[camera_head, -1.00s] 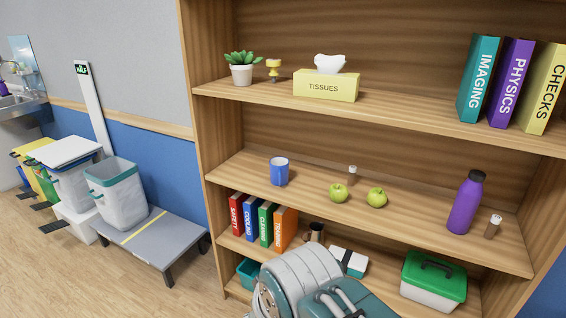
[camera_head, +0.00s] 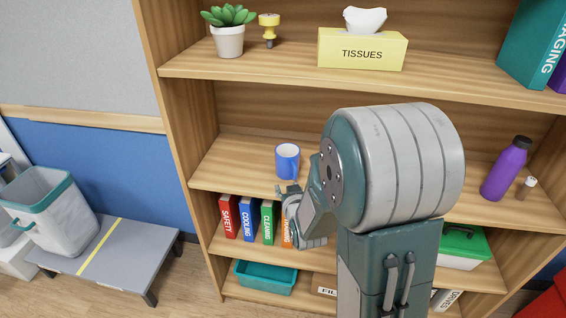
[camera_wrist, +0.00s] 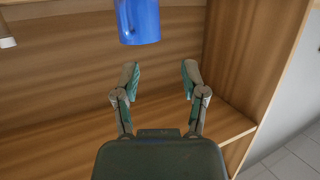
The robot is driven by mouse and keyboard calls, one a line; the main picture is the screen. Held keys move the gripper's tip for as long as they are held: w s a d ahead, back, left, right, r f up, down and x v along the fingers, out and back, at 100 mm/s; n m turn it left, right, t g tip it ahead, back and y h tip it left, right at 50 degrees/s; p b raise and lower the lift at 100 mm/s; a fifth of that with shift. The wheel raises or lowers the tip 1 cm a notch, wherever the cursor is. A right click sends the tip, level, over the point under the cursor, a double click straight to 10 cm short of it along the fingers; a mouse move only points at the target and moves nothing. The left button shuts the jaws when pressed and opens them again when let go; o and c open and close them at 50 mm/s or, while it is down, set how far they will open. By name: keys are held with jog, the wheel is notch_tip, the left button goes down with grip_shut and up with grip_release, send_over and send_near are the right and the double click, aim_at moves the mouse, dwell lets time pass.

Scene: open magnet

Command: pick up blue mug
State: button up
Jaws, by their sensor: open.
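The blue mug (camera_head: 287,160) stands upright on the middle shelf, toward its left end. Its handle shows on the right side in the head view. In the wrist view the mug (camera_wrist: 139,22) is at the top edge, partly cut off, beyond the fingertips and a little left of centre. My gripper (camera_wrist: 160,68) is open, with nothing between its two fingers. In the head view my gripper (camera_head: 288,190) is at the front edge of the middle shelf, just below the mug, apart from it as far as I can tell.
A purple bottle (camera_head: 505,168) and a small vial (camera_head: 526,187) stand at the shelf's right. Several binders (camera_head: 249,220) are on the shelf below my gripper. A tissue box (camera_head: 362,49) and a plant (camera_head: 229,30) are above. My arm hides the shelf's middle.

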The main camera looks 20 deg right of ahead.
aim_at(295, 177)
jog(key=d+f+t+h, duration=0.2)
jog(key=d+f, duration=0.2)
jog(key=f, duration=0.1)
jog(key=shift+m+t, duration=0.5)
jog(key=x, duration=0.9)
jog(key=shift+w+d+f, duration=0.1)
jog(key=shift+w+d, duration=0.1)
jog(key=shift+w, duration=0.1)
jog(key=shift+c, duration=0.2)
grip_shut()
